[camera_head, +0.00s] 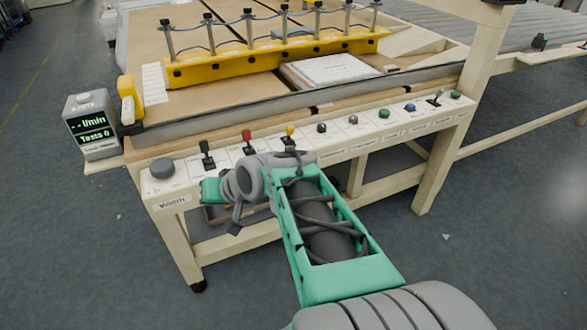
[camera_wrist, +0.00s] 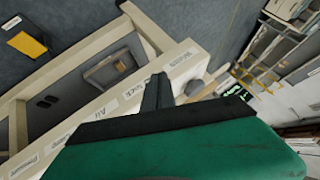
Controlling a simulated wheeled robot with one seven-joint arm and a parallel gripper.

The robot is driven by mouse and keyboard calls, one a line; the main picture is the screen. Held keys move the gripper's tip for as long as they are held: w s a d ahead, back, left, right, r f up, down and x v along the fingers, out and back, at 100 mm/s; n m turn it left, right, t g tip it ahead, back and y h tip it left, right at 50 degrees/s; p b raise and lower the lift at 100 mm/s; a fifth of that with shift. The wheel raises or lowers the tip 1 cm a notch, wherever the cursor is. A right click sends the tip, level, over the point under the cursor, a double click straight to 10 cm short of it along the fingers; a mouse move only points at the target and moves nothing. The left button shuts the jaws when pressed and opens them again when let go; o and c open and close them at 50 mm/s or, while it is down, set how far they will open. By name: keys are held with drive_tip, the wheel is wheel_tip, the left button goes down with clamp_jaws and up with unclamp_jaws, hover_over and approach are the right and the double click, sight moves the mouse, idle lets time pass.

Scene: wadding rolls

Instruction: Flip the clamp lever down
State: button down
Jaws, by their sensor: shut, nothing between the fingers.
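My gripper (camera_head: 208,190) is low at the panel's front left, below the black lever, partly hidden by my own wrist. In the wrist view, my gripper (camera_wrist: 157,92) is shut and empty, its dark fingers in front of the panel's labelled front face (camera_wrist: 115,100). No lever is clearly visible there.
A grey knob (camera_head: 162,168) labelled Width sits at the panel's left end. Several buttons and another lever (camera_head: 436,98) lie to the right. A display box (camera_head: 92,125) stands at the left. A yellow bar (camera_head: 270,58) crosses the table behind. Floor in front is mostly clear.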

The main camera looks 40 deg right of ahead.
drive_tip(key=w+d+f+m+t+h+b, duration=0.1)
drive_tip(key=d+f+m+t+b, duration=0.3)
drive_tip(key=d+b, duration=0.3)
drive_tip(key=w+d+f+m+t+b, duration=0.2)
drive_tip(key=d+f+m+t+b, duration=0.15)
drive_tip(key=d+b, duration=0.3)
drive_tip(key=s+d+m+t+h+b, duration=0.35)
drive_tip(key=s+d+m+b, duration=0.2)
drive_tip(key=d, duration=0.35)
drive_tip(key=m+t+h, duration=0.1)
drive_tip(key=m+h, duration=0.2)
approach(290, 132)
drive_tip(key=p+x, duration=0.3)
drive_tip(key=x, duration=0.2)
drive_tip(key=shift+w+d+f, duration=0.1)
drive_tip(key=shift+w+d, duration=0.05)
drive_tip(key=shift+w, duration=0.25)
drive_tip(key=shift+w+d+r, duration=0.2)
drive_tip(key=shift+w+d, duration=0.05)
drive_tip(key=shift+w, duration=0.25)
drive_tip(key=shift+r+p, duration=0.15)
drive_tip(key=shift+p, duration=0.2)
